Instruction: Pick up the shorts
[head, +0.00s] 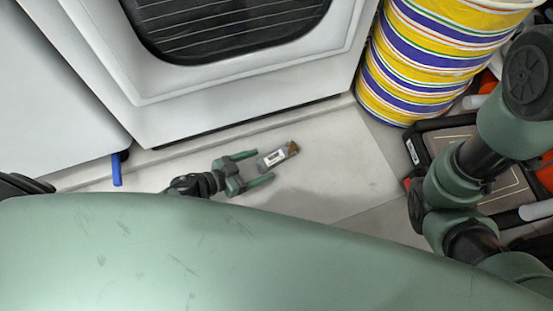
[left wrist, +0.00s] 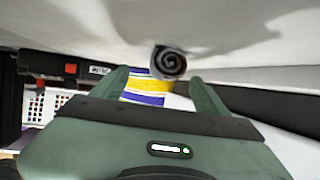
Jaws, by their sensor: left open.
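A small rolled bundle (head: 278,156), seemingly the shorts, lies on the pale floor in the head view, with a light label patch and a brownish far end. In the left wrist view a dark grey spiral roll end (left wrist: 168,63) shows between the fingertips. My left gripper (head: 265,165) is open and low by the floor, its fingers pointing right at the bundle. The bundle's near end is at the fingertips, and the jaws (left wrist: 159,76) are not closed on it. Contact cannot be told. My right arm is at the right, but its gripper is not in view.
A white appliance with a dark window (head: 235,95) stands just behind the bundle. Striped yellow and blue buckets (head: 425,62) stand at the upper right. A dark case (head: 415,152) lies below them. A blue piece (head: 117,169) sticks out at left. Floor right of the bundle is clear.

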